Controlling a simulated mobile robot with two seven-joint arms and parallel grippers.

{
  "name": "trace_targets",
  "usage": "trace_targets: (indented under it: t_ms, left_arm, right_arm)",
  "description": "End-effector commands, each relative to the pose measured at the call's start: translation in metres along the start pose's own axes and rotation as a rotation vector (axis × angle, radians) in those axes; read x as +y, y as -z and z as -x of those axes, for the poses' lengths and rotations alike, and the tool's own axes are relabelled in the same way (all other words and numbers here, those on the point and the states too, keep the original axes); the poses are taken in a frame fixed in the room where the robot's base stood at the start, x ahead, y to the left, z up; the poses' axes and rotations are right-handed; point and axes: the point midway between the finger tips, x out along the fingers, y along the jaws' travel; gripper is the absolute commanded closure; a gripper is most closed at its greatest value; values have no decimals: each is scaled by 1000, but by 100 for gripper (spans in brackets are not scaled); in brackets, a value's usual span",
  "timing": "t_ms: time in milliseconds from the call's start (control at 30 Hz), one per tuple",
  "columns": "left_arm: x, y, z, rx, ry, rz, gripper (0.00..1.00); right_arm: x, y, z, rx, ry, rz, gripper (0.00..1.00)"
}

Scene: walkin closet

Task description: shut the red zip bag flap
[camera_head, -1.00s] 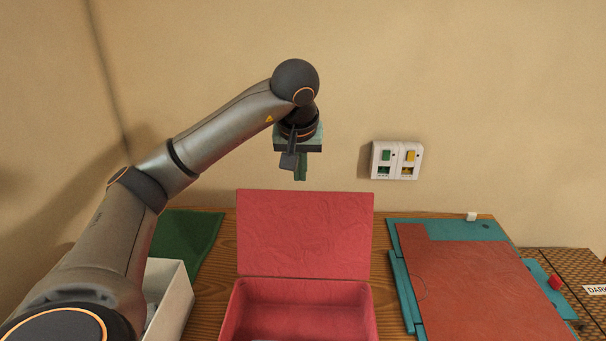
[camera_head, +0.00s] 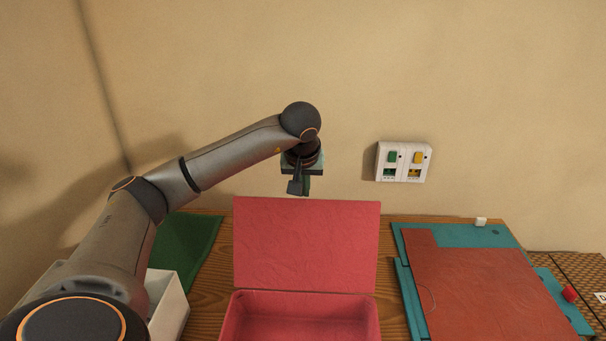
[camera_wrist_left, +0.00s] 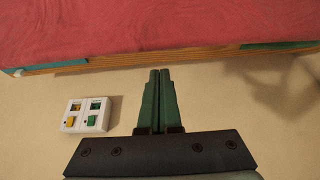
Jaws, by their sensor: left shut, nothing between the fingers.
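The red zip bag (camera_head: 300,318) stands open on the wooden table, its hollow inside showing. Its flap (camera_head: 306,245) is raised at the back and leans upright towards the wall. My left gripper (camera_head: 300,190) is just above and behind the flap's top edge, pointing down, shut and empty. In the left wrist view the shut green fingers (camera_wrist_left: 158,90) point towards the flap (camera_wrist_left: 150,25), which fills the top of that view. A narrow strip of wall shows between fingertips and table edge there. My right gripper is not in view.
A white box (camera_head: 170,300) and a green cloth-like sheet (camera_head: 185,245) lie left of the bag. A teal and red-brown board (camera_head: 480,285) lies to the right. A switch panel (camera_head: 403,162) is on the wall behind.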

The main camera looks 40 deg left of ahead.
Motion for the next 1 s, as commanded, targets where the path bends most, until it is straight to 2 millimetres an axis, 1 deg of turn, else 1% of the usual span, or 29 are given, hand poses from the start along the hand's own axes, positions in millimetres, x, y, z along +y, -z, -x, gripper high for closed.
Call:
trace_targets:
  t_ms: [33, 100, 200, 400, 1000]
  left_arm:
    - [0, -2, -8, -3, 2, -1, 100]
    - [0, -9, 4, 2, -1, -3, 100]
    - [0, -19, 11, 1, -2, -3, 100]
    - [0, -30, 19, -1, -1, -2, 100]
    - [-2, -29, 20, 7, -1, 0, 100]
  right_arm:
    - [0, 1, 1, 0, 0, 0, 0]
    - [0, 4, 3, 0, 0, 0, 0]
    - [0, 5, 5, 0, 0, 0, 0]
    - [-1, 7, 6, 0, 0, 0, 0]
    - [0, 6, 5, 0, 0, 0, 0]
